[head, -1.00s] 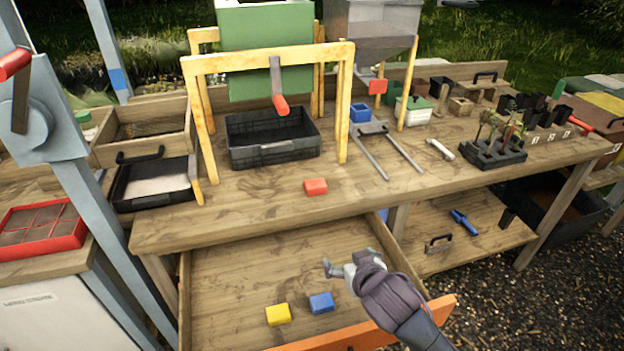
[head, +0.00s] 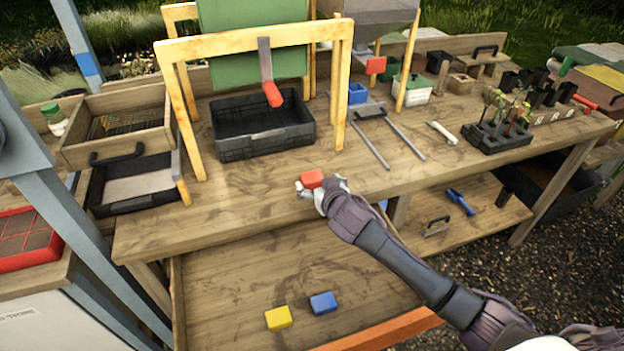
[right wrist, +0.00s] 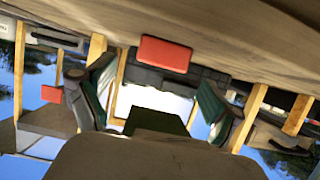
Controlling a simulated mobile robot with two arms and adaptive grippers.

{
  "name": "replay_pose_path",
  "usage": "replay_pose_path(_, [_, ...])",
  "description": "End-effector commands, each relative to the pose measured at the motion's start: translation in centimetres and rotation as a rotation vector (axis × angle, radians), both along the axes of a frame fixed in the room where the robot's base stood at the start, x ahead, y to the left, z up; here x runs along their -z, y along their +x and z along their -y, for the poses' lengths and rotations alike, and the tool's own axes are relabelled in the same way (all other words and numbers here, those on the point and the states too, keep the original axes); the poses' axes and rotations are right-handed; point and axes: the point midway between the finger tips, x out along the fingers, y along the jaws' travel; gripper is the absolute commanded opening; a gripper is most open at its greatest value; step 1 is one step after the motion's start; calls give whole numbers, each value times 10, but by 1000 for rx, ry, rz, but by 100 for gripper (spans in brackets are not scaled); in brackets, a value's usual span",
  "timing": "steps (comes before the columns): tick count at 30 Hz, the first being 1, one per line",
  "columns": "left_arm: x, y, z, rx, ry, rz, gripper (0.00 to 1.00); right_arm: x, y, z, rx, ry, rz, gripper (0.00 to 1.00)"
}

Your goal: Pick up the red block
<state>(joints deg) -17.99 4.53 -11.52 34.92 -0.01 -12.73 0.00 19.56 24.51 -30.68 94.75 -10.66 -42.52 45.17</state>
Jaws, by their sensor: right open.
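The red block (head: 312,179) lies on the workbench top (head: 240,208) near its front edge. My right gripper (head: 312,190) is at the block, just in front of it in the head view, and partly overlaps it. In the right wrist view the red block (right wrist: 163,53) shows against the wooden top, between and beyond the two spread fingers of the right gripper (right wrist: 150,100). The gripper is open and holds nothing. Whether a finger touches the block I cannot tell. My left gripper is not in view.
A black crate (head: 265,146) under a yellow frame (head: 186,150) stands behind the red block. Metal rails (head: 405,135) lie to the right. The bench left of the block is clear.

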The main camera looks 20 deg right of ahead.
Motion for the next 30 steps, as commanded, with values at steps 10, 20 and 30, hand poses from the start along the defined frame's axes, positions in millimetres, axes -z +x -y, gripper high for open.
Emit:
replay_pose_path(10, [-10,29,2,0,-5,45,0,17,33,-2,1,-1,-1,92])
replay_pose_path(20, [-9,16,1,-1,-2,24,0,24,48,-3,0,0,-1,92])
replay_pose_path(30, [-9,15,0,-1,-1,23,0,24,47,-2,0,-1,-1,52])
